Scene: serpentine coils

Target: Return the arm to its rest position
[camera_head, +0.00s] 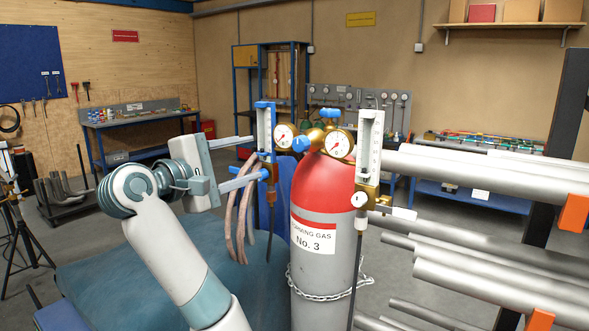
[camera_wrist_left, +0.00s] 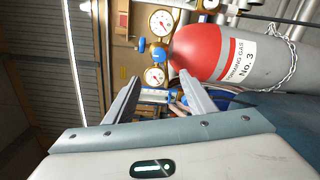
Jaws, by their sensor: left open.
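My left gripper (camera_head: 257,156) reaches in from the left, open, with its fingers one above the other. Their tips are close to a blue-ended flowmeter (camera_head: 265,127) left of the gas cylinder; I cannot tell whether they touch it. In the left wrist view the two fingers (camera_wrist_left: 160,77) are spread apart, and part of the blue flowmeter (camera_wrist_left: 154,96) shows between them. The red and grey cylinder (camera_head: 322,188), labelled No. 3, stands beside the gripper and also shows in the wrist view (camera_wrist_left: 200,52). My right gripper is not in view.
A brass regulator with gauges (camera_head: 340,144) tops the cylinder. A second flowmeter (camera_head: 370,140) stands right of it. Copper-coloured hoses (camera_head: 238,215) hang below the left gripper. A chain (camera_head: 325,297) loops round the cylinder. Racked metal pipes (camera_head: 490,175) fill the right side. Workbenches stand behind.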

